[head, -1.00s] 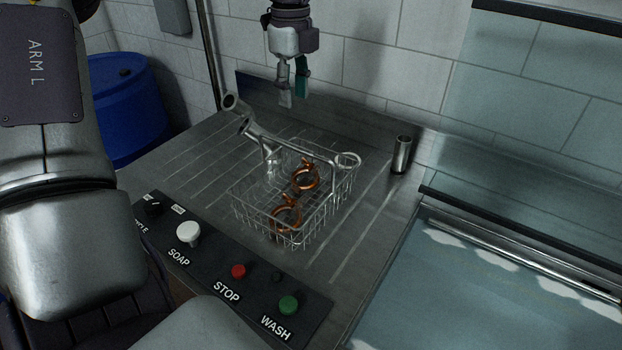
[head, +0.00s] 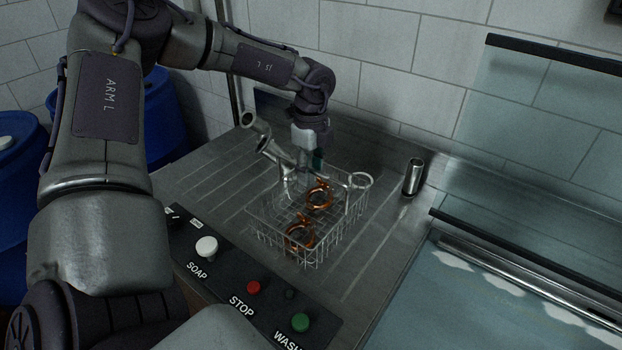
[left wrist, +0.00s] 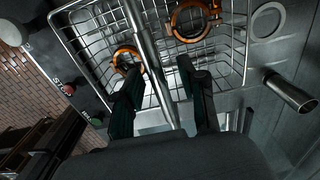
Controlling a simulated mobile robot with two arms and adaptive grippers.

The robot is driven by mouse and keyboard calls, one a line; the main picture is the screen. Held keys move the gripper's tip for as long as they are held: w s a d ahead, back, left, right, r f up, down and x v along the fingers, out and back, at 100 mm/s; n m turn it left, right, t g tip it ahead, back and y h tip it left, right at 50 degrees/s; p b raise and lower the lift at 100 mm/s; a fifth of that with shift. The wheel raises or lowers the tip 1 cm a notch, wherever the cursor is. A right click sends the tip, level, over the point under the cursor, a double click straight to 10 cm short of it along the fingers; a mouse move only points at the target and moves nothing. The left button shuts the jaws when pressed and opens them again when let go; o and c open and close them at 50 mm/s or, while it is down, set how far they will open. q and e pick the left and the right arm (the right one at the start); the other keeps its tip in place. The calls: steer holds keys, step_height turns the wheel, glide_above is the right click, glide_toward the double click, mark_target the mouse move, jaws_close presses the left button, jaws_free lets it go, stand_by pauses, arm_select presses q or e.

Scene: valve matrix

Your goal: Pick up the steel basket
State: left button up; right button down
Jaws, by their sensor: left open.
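The steel basket (head: 345,232) is a wire basket standing on the metal counter, with a thick steel bar across its top. My left gripper (head: 308,165) is over the basket's back part, pointing down. In the left wrist view, its two dark fingers (left wrist: 158,68) are apart, with the steel bar (left wrist: 146,50) running between them and the basket's wires (left wrist: 90,50) beyond. Whether a finger touches the bar, I cannot tell. My right gripper is not in view.
A steel cup-like cylinder (head: 413,176) stands on the counter right of the basket. A control panel (head: 225,275) with knobs and buttons is in front. A glass-sided unit (head: 500,270) is at the right. A tiled wall is behind; blue drums (head: 160,115) are at the left.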

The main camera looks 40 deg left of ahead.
arm_select(q)
jaws_close()
steer(key=shift+r, duration=0.2)
stand_by(0.6)
